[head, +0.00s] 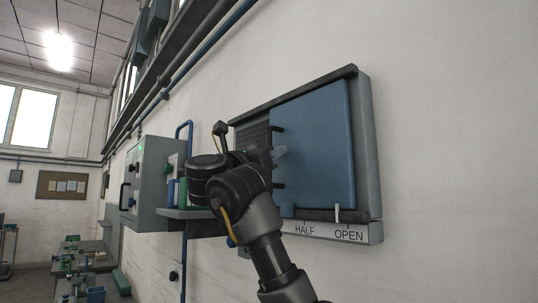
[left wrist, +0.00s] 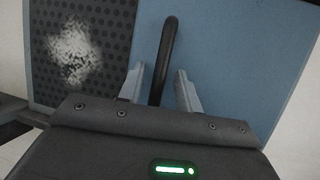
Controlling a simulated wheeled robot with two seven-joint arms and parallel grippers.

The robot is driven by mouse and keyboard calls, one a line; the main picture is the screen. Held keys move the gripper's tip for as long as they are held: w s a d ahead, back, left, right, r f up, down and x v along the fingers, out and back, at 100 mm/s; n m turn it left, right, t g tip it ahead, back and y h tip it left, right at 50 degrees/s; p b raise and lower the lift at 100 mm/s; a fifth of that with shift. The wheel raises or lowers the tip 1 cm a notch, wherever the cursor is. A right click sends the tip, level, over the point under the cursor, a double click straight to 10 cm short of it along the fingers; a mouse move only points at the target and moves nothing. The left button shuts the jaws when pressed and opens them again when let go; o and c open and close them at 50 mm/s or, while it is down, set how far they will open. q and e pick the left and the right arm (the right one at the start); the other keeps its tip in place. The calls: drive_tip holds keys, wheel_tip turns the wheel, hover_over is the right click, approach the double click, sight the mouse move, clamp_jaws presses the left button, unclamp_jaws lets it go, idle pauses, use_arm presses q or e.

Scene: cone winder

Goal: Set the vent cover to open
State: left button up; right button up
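The vent cover is a blue sliding panel (head: 318,140) in a grey wall frame, and its face fills much of the left wrist view (left wrist: 230,45). It leaves a strip of dark perforated grille (head: 252,134) bare on its left. A black bar handle (left wrist: 167,45) stands near the cover's left edge. My left gripper (left wrist: 161,69) is open with the handle between its fingers and visible gaps beside it. In the head view its fingertips (head: 280,152) are at the handle, partly hidden by my arm. The scale below reads HALF and OPEN (head: 348,235). My right gripper is not in view.
A white upright piece (head: 337,212) stands above OPEN. A grey control box (head: 148,180) and a shelf are left of the frame. The wall to the right is bare.

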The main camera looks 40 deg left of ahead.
use_arm(q)
drive_tip(key=shift+s+a+f, duration=0.1)
drive_tip(key=shift+s+f, duration=0.1)
drive_tip(key=shift+s, duration=0.05)
drive_tip(key=b+v, duration=0.7)
drive_tip(key=v, duration=0.3)
idle(0.5)
